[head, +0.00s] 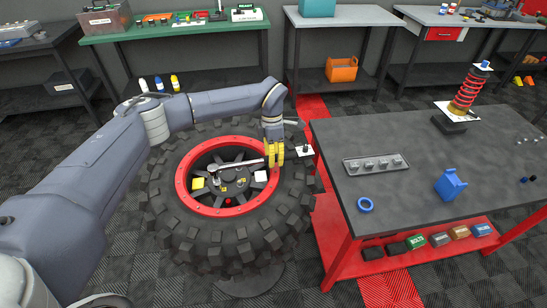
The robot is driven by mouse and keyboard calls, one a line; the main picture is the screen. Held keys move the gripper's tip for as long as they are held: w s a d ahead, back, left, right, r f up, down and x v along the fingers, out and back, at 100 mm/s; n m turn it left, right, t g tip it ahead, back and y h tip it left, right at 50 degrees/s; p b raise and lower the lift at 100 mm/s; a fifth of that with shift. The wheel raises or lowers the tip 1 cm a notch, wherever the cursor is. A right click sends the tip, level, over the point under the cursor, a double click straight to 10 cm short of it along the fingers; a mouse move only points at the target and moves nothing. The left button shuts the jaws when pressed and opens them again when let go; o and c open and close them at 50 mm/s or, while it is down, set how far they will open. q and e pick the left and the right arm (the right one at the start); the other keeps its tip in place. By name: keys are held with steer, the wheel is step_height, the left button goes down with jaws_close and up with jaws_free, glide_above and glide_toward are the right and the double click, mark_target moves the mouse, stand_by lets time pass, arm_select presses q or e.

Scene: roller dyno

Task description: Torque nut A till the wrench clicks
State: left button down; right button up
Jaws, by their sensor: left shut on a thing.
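A large black tire (170,222) with a red rim (204,207) lies flat on a stand. Its dark hub has several spokes, nuts and small yellow and white labels; the lettering is too small to tell which nut is A. A silver wrench (238,163) lies across the upper part of the hub, its head near the hub's middle left and its handle running right. My left gripper (274,153), with yellow fingers, points down at the rim's upper right and is shut on the wrench's handle end. The fingers partly hide the handle. My right gripper is out of view.
A dark table (420,135) on a red frame stands right of the tire, holding a tray (377,164) of small parts, a blue ring (365,204), a blue block (450,184) and a red coil spring (468,92). Workbenches line the back.

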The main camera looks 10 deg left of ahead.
arm_select(q)
steer(key=shift+s+d+m, duration=0.45)
steer(key=shift+s+m, duration=0.15)
steer(key=shift+s, duration=0.2)
stand_by(0.4)
steer(key=shift+s+d, duration=0.1)
steer(key=shift+s, duration=0.2)
steer(key=shift+s+d+m+y, duration=0.15)
steer(key=shift+s+d+m, duration=0.1)
steer(key=shift+s+m, duration=0.4)
steer(key=shift+s+d+m+y, duration=0.2)
steer(key=shift+s+m, duration=0.15)
steer(key=shift+s, duration=0.45)
stand_by(2.3)
steer(key=shift+w, duration=0.15)
steer(key=shift+w+a+n, duration=0.2)
steer(key=shift+w+n, duration=0.15)
steer(key=shift+w, duration=0.2)
steer(key=shift+w+a+n, duration=0.2)
steer(key=shift+w+n, duration=0.15)
steer(key=shift+w, duration=0.2)
steer(key=shift+w, duration=0.1)
